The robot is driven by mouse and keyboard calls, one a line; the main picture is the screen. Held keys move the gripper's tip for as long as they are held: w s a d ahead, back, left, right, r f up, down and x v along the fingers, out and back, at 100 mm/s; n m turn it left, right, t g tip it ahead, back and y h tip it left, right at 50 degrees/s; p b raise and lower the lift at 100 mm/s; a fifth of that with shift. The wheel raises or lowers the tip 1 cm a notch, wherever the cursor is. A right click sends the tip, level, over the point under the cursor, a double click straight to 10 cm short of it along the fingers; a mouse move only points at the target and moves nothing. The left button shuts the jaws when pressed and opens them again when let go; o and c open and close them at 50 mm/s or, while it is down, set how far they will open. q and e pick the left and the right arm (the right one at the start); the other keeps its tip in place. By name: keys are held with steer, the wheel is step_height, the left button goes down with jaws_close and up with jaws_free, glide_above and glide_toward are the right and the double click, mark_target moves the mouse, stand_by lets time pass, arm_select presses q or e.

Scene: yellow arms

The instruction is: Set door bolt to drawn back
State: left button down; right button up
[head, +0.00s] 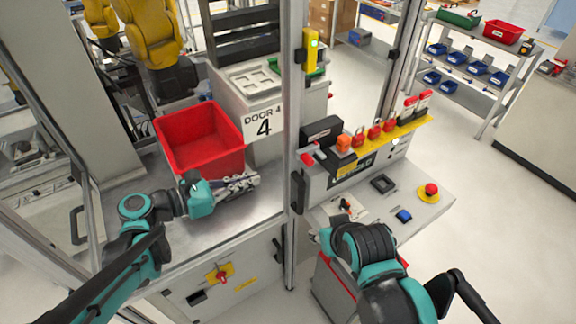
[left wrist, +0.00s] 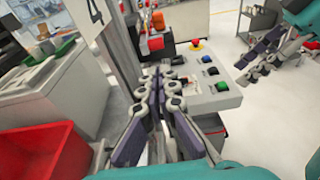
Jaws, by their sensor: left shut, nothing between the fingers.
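The door post (head: 293,110) stands upright in the middle of the head view, beside the "DOOR 4" sign (head: 263,123). My left gripper (head: 255,180) is shut and empty, left of the post and above the grey worktop. Its fingertips show in the left wrist view (left wrist: 158,88). My right gripper (left wrist: 262,52) shows partly at the upper right there; its opening is unclear.
A red bin (head: 202,140) stands on the worktop (head: 235,222) behind my left gripper. Right of the post is a control panel with a red emergency button (head: 431,190), a blue button (head: 404,216) and a yellow rack of red padlocks (head: 390,133).

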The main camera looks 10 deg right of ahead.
mark_target(307, 160)
arm_select(q)
steer(key=x, duration=1.4)
arm_select(e)
steer(key=shift+f, duration=0.25)
arm_select(q)
steer(key=shift+b, duration=0.3)
steer(key=x, duration=0.3)
steer(key=r+x, duration=0.1)
steer(key=shift+w+d+f+b, duration=0.1)
steer(key=shift+d+f+b, duration=0.05)
steer(key=shift+d+b, duration=0.2)
steer(key=shift+a, duration=0.15)
arm_select(e)
steer(key=shift+a+f, duration=0.1)
steer(key=shift+f, duration=0.2)
